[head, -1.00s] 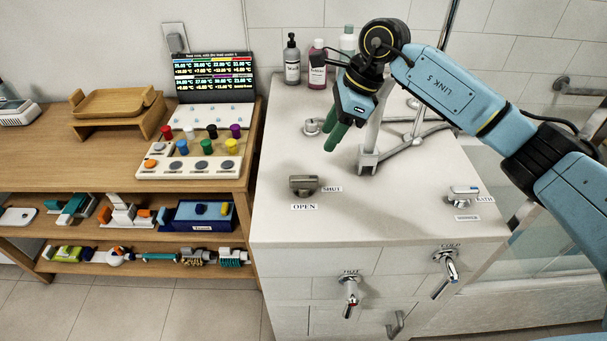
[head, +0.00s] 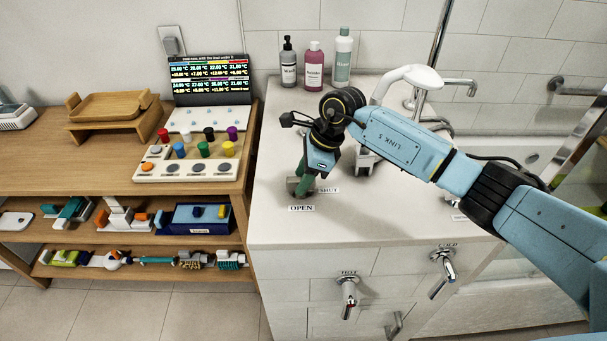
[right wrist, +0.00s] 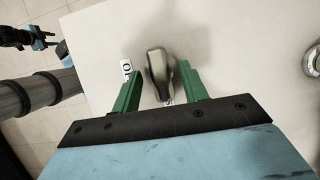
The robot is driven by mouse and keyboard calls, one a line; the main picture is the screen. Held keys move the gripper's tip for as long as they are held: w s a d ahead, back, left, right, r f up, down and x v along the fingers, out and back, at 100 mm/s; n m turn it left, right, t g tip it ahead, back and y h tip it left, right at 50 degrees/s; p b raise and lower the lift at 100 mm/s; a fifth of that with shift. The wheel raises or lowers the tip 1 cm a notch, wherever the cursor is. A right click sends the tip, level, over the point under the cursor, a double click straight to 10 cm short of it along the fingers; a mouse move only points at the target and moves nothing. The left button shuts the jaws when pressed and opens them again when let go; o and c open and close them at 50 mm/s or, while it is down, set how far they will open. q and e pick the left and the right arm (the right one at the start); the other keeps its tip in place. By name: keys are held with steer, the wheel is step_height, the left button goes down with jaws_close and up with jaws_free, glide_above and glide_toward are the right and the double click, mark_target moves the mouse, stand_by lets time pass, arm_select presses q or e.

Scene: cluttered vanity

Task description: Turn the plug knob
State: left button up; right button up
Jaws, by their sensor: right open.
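The plug knob (right wrist: 157,72) is a dark metal lever knob on the white counter. In the head view the knob (head: 292,185) is partly hidden by my right gripper (head: 303,189), beside the OPEN label (head: 302,208) and the SHUT label (head: 328,190). In the right wrist view my right gripper (right wrist: 158,88) is open, with one green finger on each side of the knob's near part. I cannot tell whether the fingers touch it. My left gripper is not visible in the head view; a dark arm part shows at the left of the wrist view.
Hot (head: 348,290) and cold (head: 443,270) taps stick out of the counter's front. Several bottles (head: 314,65) stand at the back. A wooden desk (head: 90,165) with a coloured-knob panel (head: 190,160) is at the left. The counter's front left is clear.

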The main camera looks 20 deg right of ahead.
steer(key=shift+c, duration=0.4)
jaws_close()
steer(key=shift+m, duration=0.3)
steer(key=m+p, duration=0.1)
steer(key=m, duration=0.1)
steer(key=m+t, duration=0.1)
steer(key=shift+s+r+m+t+h+p, duration=0.1)
steer(key=shift+m+t+h+p, duration=0.2)
steer(key=shift+m+h+p, duration=0.1)
steer(key=m+t, duration=0.1)
steer(key=m, duration=0.2)
steer(key=shift+a+m+h+p, duration=0.15)
steer(key=shift+m+h+p, duration=0.15)
steer(key=shift+h+p, duration=0.1)
steer(key=m+h, duration=0.1)
steer(key=m, duration=0.3)
steer(key=shift+s+a+m+t+h, duration=0.1)
steer(key=shift+a+m+t+h, duration=0.05)
steer(key=shift+m+t+h, duration=0.2)
steer(key=m+h+b, duration=0.1)
steer(key=m+h, duration=0.1)
steer(key=m, duration=0.3)
steer(key=shift+a, duration=0.1)
steer(key=shift+m, duration=0.25)
